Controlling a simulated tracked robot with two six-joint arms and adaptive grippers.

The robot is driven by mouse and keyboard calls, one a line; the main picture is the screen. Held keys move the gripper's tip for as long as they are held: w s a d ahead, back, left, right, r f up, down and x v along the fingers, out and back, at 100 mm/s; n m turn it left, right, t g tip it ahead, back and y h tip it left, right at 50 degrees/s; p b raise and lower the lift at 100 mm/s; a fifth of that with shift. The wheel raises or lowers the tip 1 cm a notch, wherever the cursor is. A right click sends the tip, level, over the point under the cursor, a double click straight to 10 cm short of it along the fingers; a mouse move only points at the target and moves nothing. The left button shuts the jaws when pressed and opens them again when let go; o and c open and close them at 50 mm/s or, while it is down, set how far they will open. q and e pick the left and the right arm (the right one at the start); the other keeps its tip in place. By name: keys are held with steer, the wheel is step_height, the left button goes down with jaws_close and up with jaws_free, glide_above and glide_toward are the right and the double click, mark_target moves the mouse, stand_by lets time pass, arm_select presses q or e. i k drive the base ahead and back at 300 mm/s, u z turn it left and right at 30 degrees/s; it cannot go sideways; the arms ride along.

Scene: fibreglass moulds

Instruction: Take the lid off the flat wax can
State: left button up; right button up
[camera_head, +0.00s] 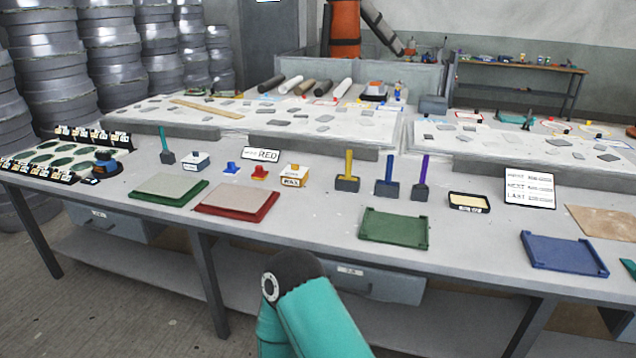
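A small white can (294,177) with an orange band reading "WAX" stands on the long grey table, left of centre. A small orange-brown piece shows on its top, and I cannot tell its edge from the can at this size. A similar white can (196,162) with a blue band and a dark blue top stands further left; its label is too small to read. Neither of my grippers is in view. Only a teal link of one of my arms shows at the bottom centre, in front of the table edge.
Small blue (231,168) and red (260,173) pieces stand between the cans. A sign reading "RED" (262,155) is behind them. A red-edged board (237,199) lies in front. Upright-handled tools (347,183), a shallow yellow tray (468,202) and a green mould (394,229) are to the right.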

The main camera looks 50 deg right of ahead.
mark_target(294, 170)
steer(key=z, duration=0.05)
steer(key=k, duration=0.45)
steer(key=z, duration=1.05)
steer(key=i, duration=1)
steer(key=z, duration=0.05)
